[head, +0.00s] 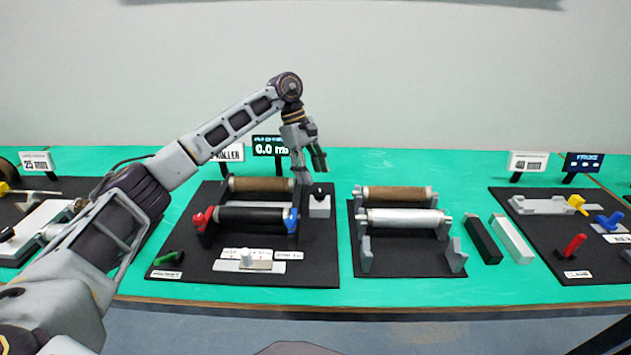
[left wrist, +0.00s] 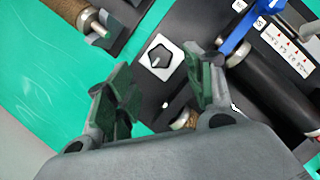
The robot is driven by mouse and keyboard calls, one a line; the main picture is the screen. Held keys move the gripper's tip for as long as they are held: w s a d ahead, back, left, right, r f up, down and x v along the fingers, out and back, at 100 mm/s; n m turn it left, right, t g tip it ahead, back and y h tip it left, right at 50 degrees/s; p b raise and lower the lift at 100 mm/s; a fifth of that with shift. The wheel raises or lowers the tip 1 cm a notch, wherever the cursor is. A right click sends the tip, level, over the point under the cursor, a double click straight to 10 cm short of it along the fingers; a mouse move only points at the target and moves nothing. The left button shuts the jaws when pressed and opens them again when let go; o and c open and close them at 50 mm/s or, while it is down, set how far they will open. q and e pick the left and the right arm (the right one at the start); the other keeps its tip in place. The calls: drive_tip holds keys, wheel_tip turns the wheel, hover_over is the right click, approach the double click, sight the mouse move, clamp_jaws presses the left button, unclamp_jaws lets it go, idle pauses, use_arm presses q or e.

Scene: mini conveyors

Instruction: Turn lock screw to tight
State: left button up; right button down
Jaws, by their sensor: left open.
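My left gripper (head: 309,168) hangs fingers-down above the back right of the left conveyor's black board. In the left wrist view its green-padded fingers (left wrist: 163,88) are spread with nothing between the tips. A dark knob with a white pointer mark sits on a white plate (left wrist: 148,70), just beyond the fingertips and apart from them. In the head view it is the black knob (head: 319,191) on a white block. A blue lever (head: 291,220) and a red lever (head: 203,218) flank the black roller (head: 250,217). No label shows which part is the lock screw.
A brown roller (head: 262,184) lies behind the black one, close to my left fingers. A second conveyor (head: 403,218) stands to the right, beside a black bar and a white bar (head: 511,238). Signs, including a display reading 0.0 (head: 270,146), stand at the back.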

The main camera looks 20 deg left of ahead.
use_arm(q)
drive_tip(key=s+v, duration=0.1)
drive_tip(key=v, duration=0.5)
drive_tip(key=shift+w+r, duration=0.3)
drive_tip(key=shift+w, duration=0.25)
drive_tip(key=shift+a, duration=0.1)
